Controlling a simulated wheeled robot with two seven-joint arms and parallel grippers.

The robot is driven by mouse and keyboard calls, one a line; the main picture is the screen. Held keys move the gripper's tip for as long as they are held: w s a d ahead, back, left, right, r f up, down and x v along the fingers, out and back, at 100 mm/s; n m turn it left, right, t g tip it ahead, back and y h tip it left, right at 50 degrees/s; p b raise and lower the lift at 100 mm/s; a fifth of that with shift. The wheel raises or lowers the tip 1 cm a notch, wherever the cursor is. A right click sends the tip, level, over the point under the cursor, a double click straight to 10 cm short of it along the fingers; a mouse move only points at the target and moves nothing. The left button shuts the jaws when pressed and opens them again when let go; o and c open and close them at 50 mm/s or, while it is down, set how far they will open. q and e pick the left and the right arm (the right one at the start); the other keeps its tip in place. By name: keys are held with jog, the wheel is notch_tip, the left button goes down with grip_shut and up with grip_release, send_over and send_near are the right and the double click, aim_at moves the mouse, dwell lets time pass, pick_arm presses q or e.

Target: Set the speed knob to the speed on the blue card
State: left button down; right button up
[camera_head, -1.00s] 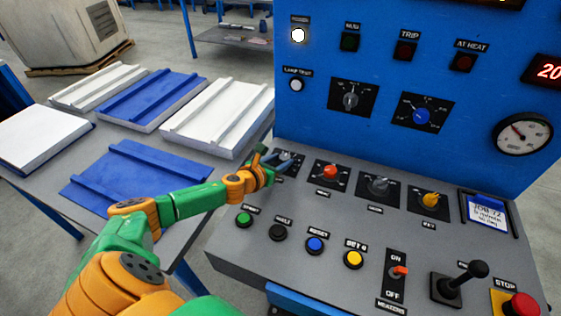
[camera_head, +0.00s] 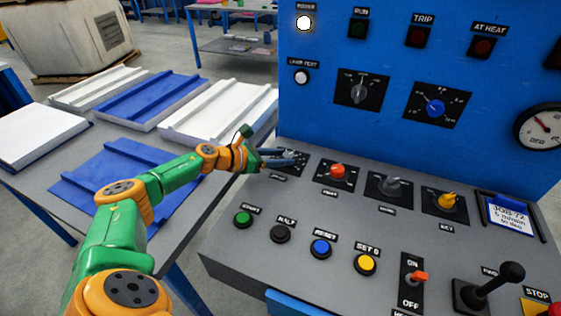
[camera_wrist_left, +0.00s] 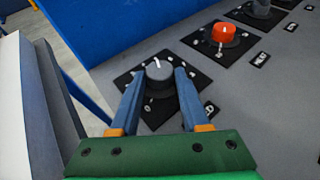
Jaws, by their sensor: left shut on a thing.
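The grey leftmost knob (camera_wrist_left: 158,71) stands on a black dial plate (camera_wrist_left: 132,80) with white marks. Its white pointer line points roughly up in the wrist view. My left gripper (camera_wrist_left: 160,84) is shut on it, one blue finger on each side; in the head view the gripper (camera_head: 292,157) largely covers the knob. The label below it is too small to read in the head view. The blue card (camera_head: 509,215) lies in a dark holder at the panel's right; it reads "JOB 72" and "6 m/min", with a third line unclear. My right gripper is not in view.
To the right along the row stand a red knob (camera_head: 337,171), a grey knob (camera_head: 391,184) and a yellow key switch (camera_head: 446,201). Several push buttons sit in front, including a green one (camera_head: 243,218). A table with blue and white panels (camera_head: 150,100) stands at left.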

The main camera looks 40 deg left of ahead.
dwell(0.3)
pick_arm(q)
jog(key=shift+c, duration=1.9)
grip_release()
jog(key=v, duration=0.2)
jog(key=b+v, duration=0.1)
jog(key=v, duration=0.1)
jog(key=b+v, duration=0.1)
jog(key=v, duration=0.1)
jog(key=shift+s+a+f, duration=0.2)
jog(key=shift+f, duration=0.1)
jog(key=shift+s+r+b, duration=0.25)
jog(key=shift+r+b, duration=0.05)
jog(key=shift+r, duration=0.1)
